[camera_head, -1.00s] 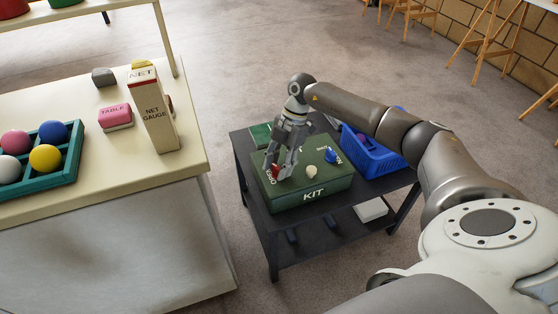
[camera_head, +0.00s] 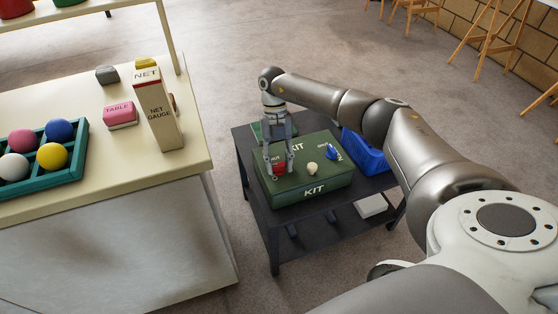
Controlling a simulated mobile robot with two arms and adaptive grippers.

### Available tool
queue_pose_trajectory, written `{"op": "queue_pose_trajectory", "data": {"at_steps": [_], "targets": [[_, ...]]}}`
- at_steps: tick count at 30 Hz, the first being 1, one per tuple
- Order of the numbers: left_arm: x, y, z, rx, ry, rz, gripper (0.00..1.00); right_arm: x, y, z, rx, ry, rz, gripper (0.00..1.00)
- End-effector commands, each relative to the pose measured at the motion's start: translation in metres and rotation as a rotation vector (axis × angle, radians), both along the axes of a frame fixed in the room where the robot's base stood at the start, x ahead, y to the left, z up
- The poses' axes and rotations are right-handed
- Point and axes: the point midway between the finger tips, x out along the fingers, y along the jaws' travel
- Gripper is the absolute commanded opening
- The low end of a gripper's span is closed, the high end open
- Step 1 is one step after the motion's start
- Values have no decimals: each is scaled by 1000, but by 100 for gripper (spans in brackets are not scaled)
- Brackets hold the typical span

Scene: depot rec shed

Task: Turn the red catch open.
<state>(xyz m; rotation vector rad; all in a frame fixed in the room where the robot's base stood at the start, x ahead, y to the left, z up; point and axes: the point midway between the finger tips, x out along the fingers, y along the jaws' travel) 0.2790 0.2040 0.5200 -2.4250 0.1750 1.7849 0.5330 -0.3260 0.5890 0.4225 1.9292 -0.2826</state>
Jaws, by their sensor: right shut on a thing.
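The green kit box (camera_head: 328,187) lies on a dark table, with "KIT" on its front and lid. The red catch (camera_head: 279,169) is on the left part of its lid, between the fingertips of my right gripper (camera_head: 278,173). That gripper points down and is shut on the catch, one finger on each side. The fingers hide part of the catch and of the lettering near it. A blue catch (camera_head: 333,152) sits on the right of the lid, and a cream knob (camera_head: 312,168) is between them. My left gripper is not in view.
A blue basket (camera_head: 365,156) stands right of the box, partly behind my right arm. A white item (camera_head: 371,206) lies on the lower shelf. The cream counter at left holds the net gauge (camera_head: 158,115), a pink block (camera_head: 120,115) and a tray of balls (camera_head: 75,168).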

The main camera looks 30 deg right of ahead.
Motion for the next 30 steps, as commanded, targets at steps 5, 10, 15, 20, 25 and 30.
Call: {"op": "queue_pose_trajectory", "data": {"at_steps": [5, 10, 15, 20, 25, 30], "targets": [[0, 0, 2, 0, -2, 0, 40, 1, 0, 0, -2, -2, 104, 13], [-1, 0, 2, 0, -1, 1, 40, 1, 0, 1, -1, -3, 169, 13], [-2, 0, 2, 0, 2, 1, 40, 1, 1, 1, -1, -3, 201, 13], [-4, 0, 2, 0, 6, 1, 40, 1, 1, 0, -1, -3, 211, 13], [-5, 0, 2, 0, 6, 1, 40, 1, 1, 0, -1, -3, 212, 13], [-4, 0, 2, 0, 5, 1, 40, 1, 1, 1, -1, -3, 212, 42]]}}
